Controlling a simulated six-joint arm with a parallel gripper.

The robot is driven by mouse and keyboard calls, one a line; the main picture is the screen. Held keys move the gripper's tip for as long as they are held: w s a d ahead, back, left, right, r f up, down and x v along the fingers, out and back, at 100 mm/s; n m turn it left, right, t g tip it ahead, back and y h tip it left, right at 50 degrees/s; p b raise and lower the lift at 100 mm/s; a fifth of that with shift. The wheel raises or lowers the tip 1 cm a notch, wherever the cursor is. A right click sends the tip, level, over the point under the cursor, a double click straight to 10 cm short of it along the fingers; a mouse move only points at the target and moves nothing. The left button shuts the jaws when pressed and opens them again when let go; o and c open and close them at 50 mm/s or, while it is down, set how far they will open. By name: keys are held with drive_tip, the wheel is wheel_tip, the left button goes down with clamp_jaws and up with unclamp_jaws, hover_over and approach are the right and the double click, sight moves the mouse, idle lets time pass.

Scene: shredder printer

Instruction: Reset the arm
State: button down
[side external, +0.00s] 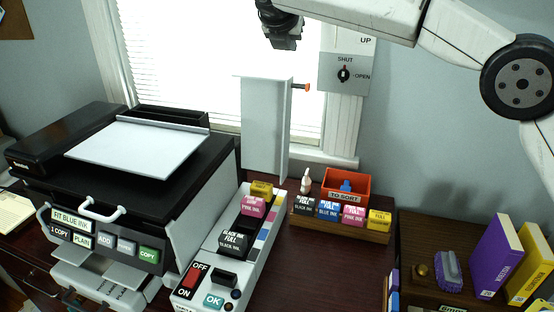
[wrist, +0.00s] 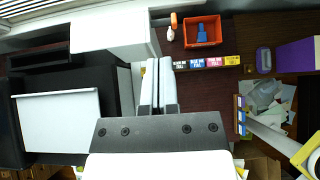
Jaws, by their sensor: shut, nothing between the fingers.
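My gripper (side external: 285,40) hangs high at the top of the side view, in front of the window and above the tall grey panel. It is shut and holds nothing. In the wrist view my gripper (wrist: 159,62) shows its two fingers together, pointing over the ink station. Nothing touches the fingers in either view. My white arm reaches in from the upper right.
The printer (side external: 110,180) stands at the left. The ink station (side external: 225,250) carries black, pink and yellow cartridges. A cartridge rack (side external: 338,229) and an orange bin (side external: 344,185) stand right of it. A wall switch box (side external: 345,75) is near my gripper.

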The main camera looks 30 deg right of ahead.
drive_tip(key=s+d+f+m+g+y, duration=0.1)
drive_tip(key=s+d+f+m+y, duration=0.1)
drive_tip(key=s+d+f+m, duration=0.5)
drive_tip(key=s+d+f+m+g+y, duration=0.1)
drive_tip(key=s+f+m+g+y, duration=0.2)
drive_tip(key=f, duration=0.7)
drive_tip(key=s+d+f+m, duration=0.2)
drive_tip(key=s+f+m, duration=0.2)
drive_tip(key=s, duration=0.3)
drive_tip(key=s+d+f+m+y, duration=0.1)
drive_tip(key=s+f+m, duration=0.4)
drive_tip(key=s+m, duration=0.2)
drive_tip(key=s+d+f+m, duration=0.2)
drive_tip(key=s+f+m, duration=0.2)
drive_tip(key=s+m, duration=0.2)
drive_tip(key=shift+s+d+f+y, duration=0.3)
drive_tip(key=shift+s+f+y, duration=0.1)
drive_tip(key=shift+s, duration=0.7)
